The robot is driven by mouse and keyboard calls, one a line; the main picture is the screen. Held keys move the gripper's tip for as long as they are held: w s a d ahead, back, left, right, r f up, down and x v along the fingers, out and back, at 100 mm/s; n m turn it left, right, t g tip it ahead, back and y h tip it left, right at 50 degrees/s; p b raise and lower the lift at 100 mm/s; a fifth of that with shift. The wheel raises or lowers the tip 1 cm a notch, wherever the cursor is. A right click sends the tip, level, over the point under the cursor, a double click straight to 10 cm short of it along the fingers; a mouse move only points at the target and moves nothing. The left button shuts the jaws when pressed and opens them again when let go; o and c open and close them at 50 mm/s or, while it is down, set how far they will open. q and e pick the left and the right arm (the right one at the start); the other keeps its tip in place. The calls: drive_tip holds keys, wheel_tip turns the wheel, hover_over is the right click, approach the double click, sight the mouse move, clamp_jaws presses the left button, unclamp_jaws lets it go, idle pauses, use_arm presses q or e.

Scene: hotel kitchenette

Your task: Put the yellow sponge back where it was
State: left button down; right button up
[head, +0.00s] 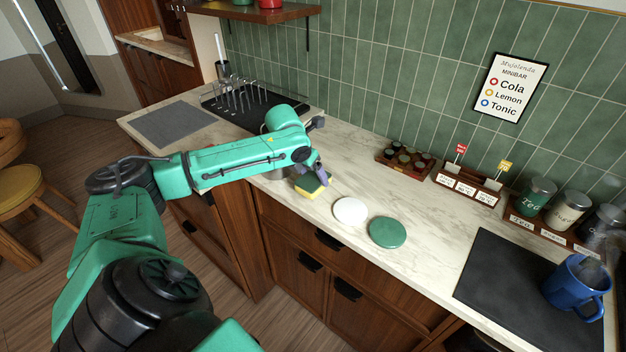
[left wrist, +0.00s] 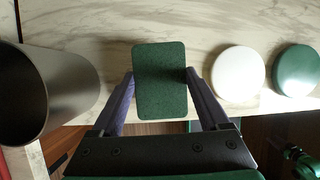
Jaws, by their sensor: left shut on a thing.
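The yellow sponge (head: 309,187) has a green top face. My left gripper (head: 318,178) is shut on it at the counter's front part, just left of a white disc. In the left wrist view the sponge's green face (left wrist: 160,82) sits between the two fingers of the left gripper (left wrist: 160,88), one on each side. I cannot tell whether the sponge touches the counter or is held just above it. My right gripper is not in view.
A white disc (head: 350,210) and a green disc (head: 387,232) lie to the right. A grey cylindrical container (left wrist: 45,90) stands close on the left. A rack of small jars (head: 405,162) is behind. Further right are a dark mat (head: 500,280) and a blue mug (head: 575,287).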

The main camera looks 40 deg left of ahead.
use_arm(q)
wheel_tip(320, 180, down, 2)
unclamp_jaws()
drive_tip(key=v, duration=1.2)
drive_tip(key=shift+b, duration=0.45)
